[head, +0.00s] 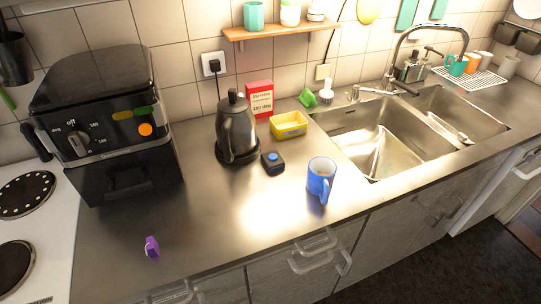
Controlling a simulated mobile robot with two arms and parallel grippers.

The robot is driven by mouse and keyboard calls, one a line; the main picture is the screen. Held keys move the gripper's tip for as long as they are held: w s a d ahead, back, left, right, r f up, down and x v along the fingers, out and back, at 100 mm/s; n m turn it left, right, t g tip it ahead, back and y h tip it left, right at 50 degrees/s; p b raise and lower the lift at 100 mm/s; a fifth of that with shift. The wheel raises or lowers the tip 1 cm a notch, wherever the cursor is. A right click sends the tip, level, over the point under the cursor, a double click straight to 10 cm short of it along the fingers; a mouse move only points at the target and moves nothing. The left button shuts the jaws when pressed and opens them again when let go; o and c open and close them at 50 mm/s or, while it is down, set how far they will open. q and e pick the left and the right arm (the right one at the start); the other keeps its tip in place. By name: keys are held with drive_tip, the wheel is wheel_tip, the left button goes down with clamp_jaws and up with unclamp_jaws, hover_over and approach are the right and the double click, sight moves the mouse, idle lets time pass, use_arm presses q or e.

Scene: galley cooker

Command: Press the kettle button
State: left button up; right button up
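A black kettle (236,132) stands upright on its round dark base (238,155) on the steel counter, near the back wall. A small black box (273,167) with a blue round button (272,156) on top sits on the counter just to the right of the kettle base. I cannot tell whether the box touches the base. Neither of my grippers shows in the head view.
A blue mug (320,178) stands right of the button box, and a yellow container (289,125) behind it. A black air fryer (107,125) stands left. A purple item (152,246) lies near the front edge. The counter in front of the kettle is clear.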

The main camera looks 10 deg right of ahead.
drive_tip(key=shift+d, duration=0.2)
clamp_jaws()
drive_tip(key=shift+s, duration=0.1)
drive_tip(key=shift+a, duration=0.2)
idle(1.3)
